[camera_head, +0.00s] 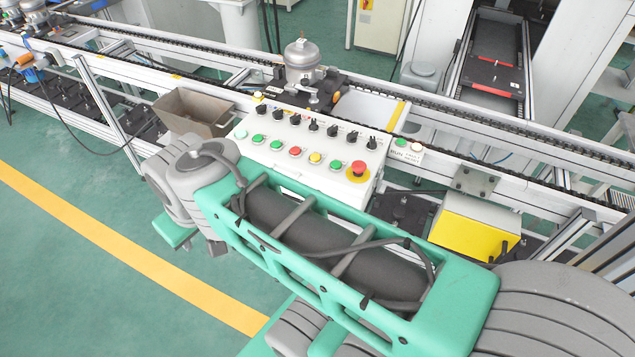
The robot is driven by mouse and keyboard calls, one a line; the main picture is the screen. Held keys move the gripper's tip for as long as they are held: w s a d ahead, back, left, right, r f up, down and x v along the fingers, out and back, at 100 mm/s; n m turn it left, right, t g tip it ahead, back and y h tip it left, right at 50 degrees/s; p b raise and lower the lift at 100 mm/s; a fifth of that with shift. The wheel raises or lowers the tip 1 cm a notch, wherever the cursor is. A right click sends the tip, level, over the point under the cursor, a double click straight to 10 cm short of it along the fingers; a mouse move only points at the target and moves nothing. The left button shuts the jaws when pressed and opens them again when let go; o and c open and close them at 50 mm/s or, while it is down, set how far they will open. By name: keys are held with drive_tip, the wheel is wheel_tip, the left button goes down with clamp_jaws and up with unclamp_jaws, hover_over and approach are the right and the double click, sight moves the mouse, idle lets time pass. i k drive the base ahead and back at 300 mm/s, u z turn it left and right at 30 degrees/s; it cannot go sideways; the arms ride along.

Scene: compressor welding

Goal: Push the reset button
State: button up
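A white control panel (272,162) stands at the front edge of the conveyor line. Its front row has a pale button (240,133), a green button (257,139), another green button (275,145), a red button (295,152), a yellow button (315,158) and a green button (336,165). A red mushroom button (358,169) on a yellow ring is at the right end. My green and grey arm crosses in front of the panel's lower side. My gripper is not visible.
Several black knobs (313,125) form the panel's back row. Behind it, a grey compressor (302,62) sits on the conveyor. A metal bin (195,112) is left of the panel, a yellow-fronted box (472,236) right. Green floor is open at lower left.

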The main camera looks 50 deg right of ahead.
sight(315, 157)
drive_tip(key=u, duration=0.05)
drive_tip(key=k, duration=0.55)
drive_tip(key=z, duration=0.8)
drive_tip(key=i, duration=0.95)
drive_tip(key=u, duration=0.55)
drive_tip(key=k, duration=0.6)
drive_tip(key=z, duration=0.85)
drive_tip(key=i, duration=0.45)
drive_tip(key=z, duration=0.05)
drive_tip(key=k, duration=0.5)
drive_tip(key=u, duration=0.6)
